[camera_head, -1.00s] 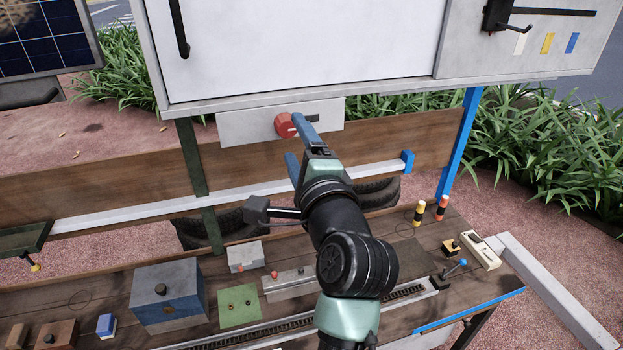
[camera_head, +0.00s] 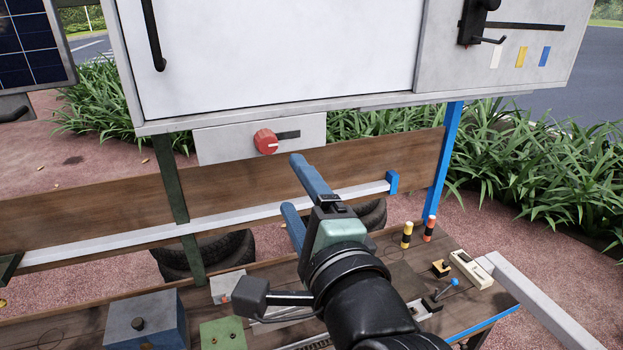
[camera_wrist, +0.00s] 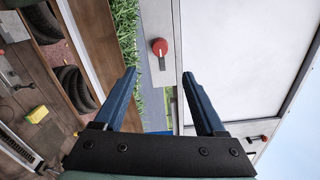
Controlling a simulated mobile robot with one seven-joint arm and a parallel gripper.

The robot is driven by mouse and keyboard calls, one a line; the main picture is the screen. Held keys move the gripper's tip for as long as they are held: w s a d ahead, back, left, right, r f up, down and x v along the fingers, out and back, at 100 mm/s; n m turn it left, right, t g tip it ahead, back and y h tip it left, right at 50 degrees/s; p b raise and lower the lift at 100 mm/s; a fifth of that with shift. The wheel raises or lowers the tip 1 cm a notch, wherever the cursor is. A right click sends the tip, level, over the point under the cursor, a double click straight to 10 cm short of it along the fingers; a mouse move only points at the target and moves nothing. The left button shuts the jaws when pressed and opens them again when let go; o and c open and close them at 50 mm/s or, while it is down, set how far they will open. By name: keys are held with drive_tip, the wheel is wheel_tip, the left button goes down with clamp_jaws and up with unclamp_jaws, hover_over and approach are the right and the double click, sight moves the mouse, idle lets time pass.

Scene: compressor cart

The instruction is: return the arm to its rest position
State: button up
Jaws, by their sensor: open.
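My gripper (camera_head: 294,184) is open and empty, its two blue fingers apart. In the head view it is in front of the cart, over the workbench (camera_head: 75,332), below and to the right of a red knob (camera_head: 265,141) on a grey panel (camera_head: 212,143). The fingers do not touch the knob. In the wrist view the gripper (camera_wrist: 160,80) shows both fingers spread, with the red knob (camera_wrist: 159,47) beyond them, near the middle. My arm reaches in from the bottom right of the head view.
A white cabinet (camera_head: 280,50) overhangs the panel. The bench holds a blue-grey box (camera_head: 160,320), a green plate (camera_head: 222,335), yellow and red-topped posts (camera_head: 407,235) and a cream device (camera_head: 471,268). A wooden board (camera_head: 90,215) with a white rail runs behind the gripper.

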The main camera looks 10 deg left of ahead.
drive_tip(key=s+d+r+n+t+h+b, duration=0.3)
drive_tip(key=s+d+r+n+t+h, duration=0.2)
drive_tip(key=r, duration=0.4)
drive_tip(key=s+d+r+n+t+h+b, duration=0.4)
drive_tip(key=s+d+r+n+t+h, duration=0.1)
drive_tip(key=d+r+n+t, duration=0.1)
wheel_tip(320, 180, up, 3)
drive_tip(key=n+t, duration=0.1)
drive_tip(key=n, duration=0.1)
drive_tip(key=shift+s+d+r+n, duration=0.15)
drive_tip(key=shift+s+r+n, duration=0.05)
drive_tip(key=shift+s+n, duration=0.1)
drive_tip(key=shift+w, duration=0.1)
